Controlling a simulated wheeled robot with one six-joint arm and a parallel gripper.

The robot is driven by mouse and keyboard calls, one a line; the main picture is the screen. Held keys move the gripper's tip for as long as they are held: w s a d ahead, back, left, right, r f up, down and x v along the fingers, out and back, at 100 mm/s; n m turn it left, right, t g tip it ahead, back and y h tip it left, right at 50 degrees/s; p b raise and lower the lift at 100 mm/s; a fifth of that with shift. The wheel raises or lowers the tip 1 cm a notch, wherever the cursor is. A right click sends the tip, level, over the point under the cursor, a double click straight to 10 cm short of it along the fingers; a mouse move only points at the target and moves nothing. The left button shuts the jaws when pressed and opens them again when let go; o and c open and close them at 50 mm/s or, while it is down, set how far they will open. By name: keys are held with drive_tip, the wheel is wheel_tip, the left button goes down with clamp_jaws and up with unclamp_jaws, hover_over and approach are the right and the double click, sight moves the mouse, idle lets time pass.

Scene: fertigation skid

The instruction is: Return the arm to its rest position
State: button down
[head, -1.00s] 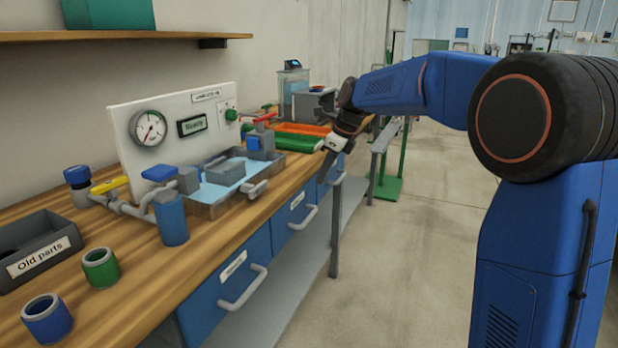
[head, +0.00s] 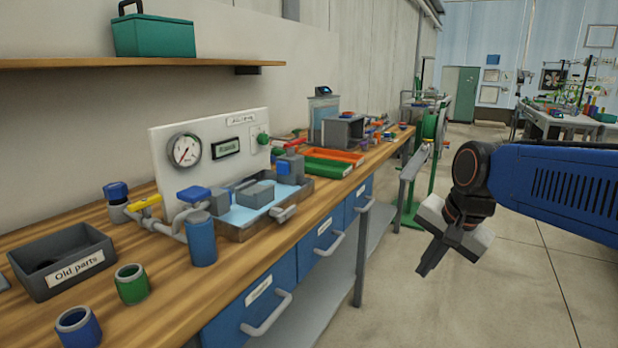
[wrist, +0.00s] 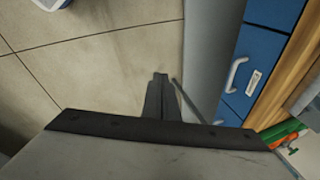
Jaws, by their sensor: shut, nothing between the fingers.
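My gripper (head: 432,262) hangs over the open floor to the right of the workbench, pointing down and a little left. Its fingers are shut together with nothing between them. It touches neither the bench nor anything on it. In the wrist view the closed fingers (wrist: 160,84) point at the bare floor, with the bench drawers on the right. My blue arm reaches in from the right edge of the head view.
The wooden workbench (head: 245,285) runs along the left wall, with drawer handles (head: 268,315) sticking out toward the aisle. A green reel stand (head: 428,150) stands past the bench end. The concrete floor (head: 500,290) is clear around my gripper.

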drive_tip(key=s+d+f+n, duration=0.2)
drive_tip(key=s+f+n, duration=0.2)
drive_tip(key=s, duration=0.3)
drive_tip(key=s+d+f+n+t+h, duration=0.1)
drive_tip(key=s+d+f+n, duration=0.1)
drive_tip(key=s+f+n, duration=0.3)
drive_tip(key=s, duration=0.3)
drive_tip(key=shift+s+d, duration=0.25)
drive_tip(key=shift+a, duration=0.1)
